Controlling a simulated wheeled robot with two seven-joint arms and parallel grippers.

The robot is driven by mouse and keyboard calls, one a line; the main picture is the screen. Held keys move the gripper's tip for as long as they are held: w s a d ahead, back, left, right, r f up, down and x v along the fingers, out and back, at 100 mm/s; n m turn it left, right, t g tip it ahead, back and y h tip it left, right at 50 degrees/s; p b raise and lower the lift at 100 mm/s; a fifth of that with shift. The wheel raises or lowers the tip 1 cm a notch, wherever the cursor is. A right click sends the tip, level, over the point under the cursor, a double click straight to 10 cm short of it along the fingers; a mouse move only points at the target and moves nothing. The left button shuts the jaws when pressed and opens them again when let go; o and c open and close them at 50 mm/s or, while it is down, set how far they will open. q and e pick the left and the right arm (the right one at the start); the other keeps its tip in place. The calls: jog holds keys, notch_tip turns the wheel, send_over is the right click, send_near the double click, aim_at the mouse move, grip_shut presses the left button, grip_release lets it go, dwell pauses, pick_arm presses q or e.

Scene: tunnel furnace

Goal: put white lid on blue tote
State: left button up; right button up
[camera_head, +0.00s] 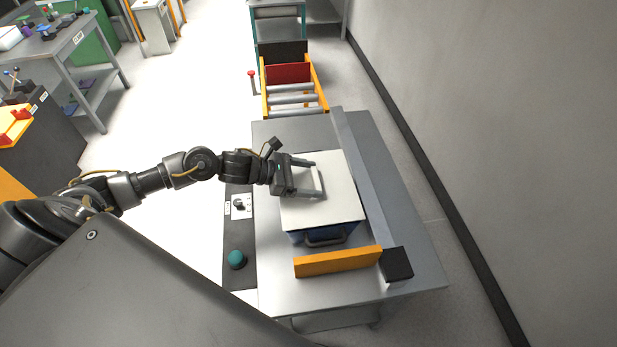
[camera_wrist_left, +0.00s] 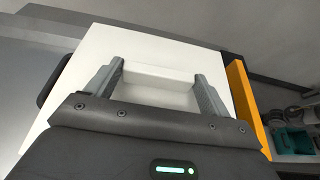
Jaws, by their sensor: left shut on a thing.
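The white lid (camera_head: 338,204) lies flat over the top of the blue tote (camera_head: 341,236) on the grey table. Only the tote's front side and dark handle show under the lid. My left gripper (camera_head: 318,180) comes in from the left over the lid and is shut on the lid's raised white handle. In the left wrist view the two fingers of the left gripper (camera_wrist_left: 158,80) stand at either end of the handle, over the white lid (camera_wrist_left: 75,92). I cannot tell whether the lid is fully seated on the rim. My right gripper is not in view.
The grey table (camera_head: 420,267) has an orange stop bar (camera_head: 337,262) in front of the tote and a grey rail (camera_head: 362,180) along its right. A teal button (camera_head: 236,259) is at the left. A roller conveyor (camera_head: 292,97) lies behind. A wall stands at the right.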

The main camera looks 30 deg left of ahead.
pick_arm(q)
jog(key=shift+f+b, duration=0.45)
jog(key=shift+b, duration=0.15)
jog(key=shift+r, duration=0.1)
jog(key=o, duration=1)
jog(key=shift+r+p, duration=0.3)
jog(key=shift+p, duration=0.2)
jog(key=shift+r+p, duration=0.4)
jog(key=shift+p, duration=0.15)
jog(key=shift+b+v, duration=1.7)
jog(key=shift+v, duration=4.3)
